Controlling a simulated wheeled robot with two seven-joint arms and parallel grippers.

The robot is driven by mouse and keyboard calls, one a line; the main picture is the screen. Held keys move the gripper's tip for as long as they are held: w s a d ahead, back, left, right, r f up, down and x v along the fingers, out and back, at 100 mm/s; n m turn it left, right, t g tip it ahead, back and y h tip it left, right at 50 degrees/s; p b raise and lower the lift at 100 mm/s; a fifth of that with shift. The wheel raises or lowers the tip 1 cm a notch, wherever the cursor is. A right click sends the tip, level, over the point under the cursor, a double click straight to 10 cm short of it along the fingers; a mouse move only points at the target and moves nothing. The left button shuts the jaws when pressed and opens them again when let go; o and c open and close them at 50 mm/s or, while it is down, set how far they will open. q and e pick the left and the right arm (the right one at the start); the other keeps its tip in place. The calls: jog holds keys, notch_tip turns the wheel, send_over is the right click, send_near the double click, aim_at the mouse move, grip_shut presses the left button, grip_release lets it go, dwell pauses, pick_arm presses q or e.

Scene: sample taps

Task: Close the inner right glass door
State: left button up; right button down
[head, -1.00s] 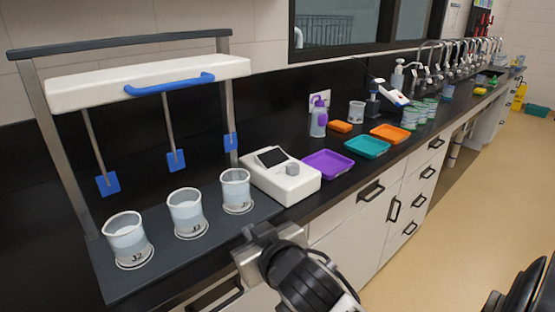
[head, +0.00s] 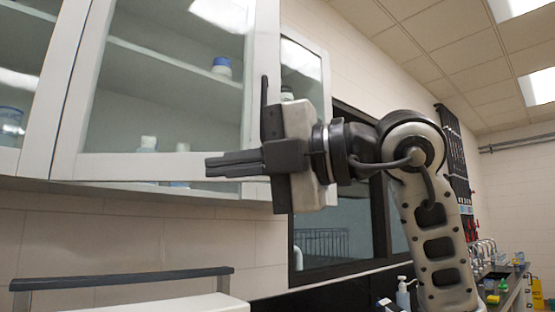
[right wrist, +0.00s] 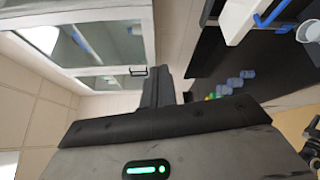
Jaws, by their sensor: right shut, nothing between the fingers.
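A white-framed glass door (head: 170,100) of the wall cabinet fills the upper middle of the head view. A narrower glass door (head: 305,68) stands to its right, partly hidden by my right gripper. I cannot tell from this angle how far either stands open. My right gripper (head: 210,165) is shut and empty, its fingers pointing left in front of the lower part of the middle door; contact is not clear. In the right wrist view, the shut fingers (right wrist: 158,88) point at the cabinet's glass doors (right wrist: 95,45), and a black handle (right wrist: 138,72) lies near the fingertips. My left gripper is out of view.
Another glass door (head: 22,80) is at the far left. A blue-capped jar (head: 221,67) stands on a shelf behind the glass. A rack's top bar (head: 120,278) is below the cabinet, with a window (head: 335,245) to the right.

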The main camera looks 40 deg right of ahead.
jog(key=s+d+r+m+t+h, duration=0.2)
jog(key=d+r+m+h, duration=0.15)
jog(key=d, duration=0.25)
jog(key=s+d+r+m+t+h, duration=0.2)
jog(key=s+d+m+h, duration=0.1)
jog(key=d+m+h, duration=0.25)
pick_arm(q)
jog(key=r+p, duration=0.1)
jog(key=p, duration=0.1)
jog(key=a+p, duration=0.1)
jog(key=p, duration=0.1)
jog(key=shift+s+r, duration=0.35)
pick_arm(e)
jog(key=w+d, duration=0.1)
jog(key=w, duration=1.2)
jog(key=shift+w+d+f+n+y, duration=0.2)
jog(key=shift+d+n+y, duration=0.1)
jog(key=shift+n+y, duration=0.1)
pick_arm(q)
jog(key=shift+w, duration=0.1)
pick_arm(e)
jog(key=shift+s+d, duration=0.1)
jog(key=shift+d, duration=0.05)
